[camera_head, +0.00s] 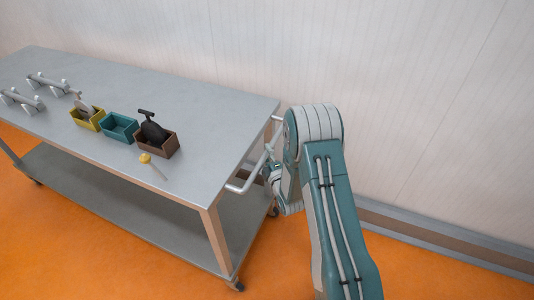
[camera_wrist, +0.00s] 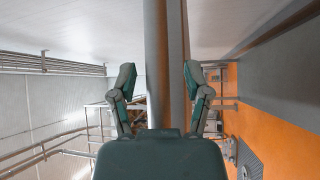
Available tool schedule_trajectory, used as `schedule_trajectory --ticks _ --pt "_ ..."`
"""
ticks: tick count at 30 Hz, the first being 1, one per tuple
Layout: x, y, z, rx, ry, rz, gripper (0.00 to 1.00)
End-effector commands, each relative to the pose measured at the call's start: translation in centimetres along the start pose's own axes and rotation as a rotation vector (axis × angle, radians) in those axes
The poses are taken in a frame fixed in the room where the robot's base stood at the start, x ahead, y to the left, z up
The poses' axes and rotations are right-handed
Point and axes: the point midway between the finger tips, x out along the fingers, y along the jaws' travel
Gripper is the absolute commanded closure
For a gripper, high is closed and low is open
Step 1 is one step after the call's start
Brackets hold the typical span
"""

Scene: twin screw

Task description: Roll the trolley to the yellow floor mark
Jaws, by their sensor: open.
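The trolley (camera_head: 190,172) is a grey metal cart with a flat top and a lower shelf. Its tubular handle (camera_head: 240,187) sticks out at the right end, beside my arm. My gripper (camera_head: 270,174) is at the handle, partly hidden behind my arm links in the head view. In the wrist view, my gripper (camera_wrist: 161,78) has its two teal fingers spread. A grey bar (camera_wrist: 156,50) runs upright between them, apparently the handle; contact cannot be told. No yellow floor mark shows in either view.
On the trolley top are a yellow bin (camera_head: 88,121), a teal bin (camera_head: 119,127), a brown bin (camera_head: 158,148) with a dark tool, a yellow-headed piece (camera_head: 147,159) and grey fixtures (camera_head: 47,84). A pale wall (camera_head: 420,110) stands behind. Orange floor (camera_head: 110,260) is clear in front.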

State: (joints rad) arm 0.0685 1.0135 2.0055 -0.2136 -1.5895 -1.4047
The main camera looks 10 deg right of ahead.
Motion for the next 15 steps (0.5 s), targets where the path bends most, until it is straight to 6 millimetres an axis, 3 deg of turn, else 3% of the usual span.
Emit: schedule_trajectory --ticks 3,7,15 --pt "-0.02 -0.01 -0.01 0.0 0.0 0.0 0.42" --pt "-0.03 -0.01 -0.01 0.0 0.0 0.0 1.0" --pt "0.0 -0.18 0.01 0.0 -0.001 -0.004 1.0"
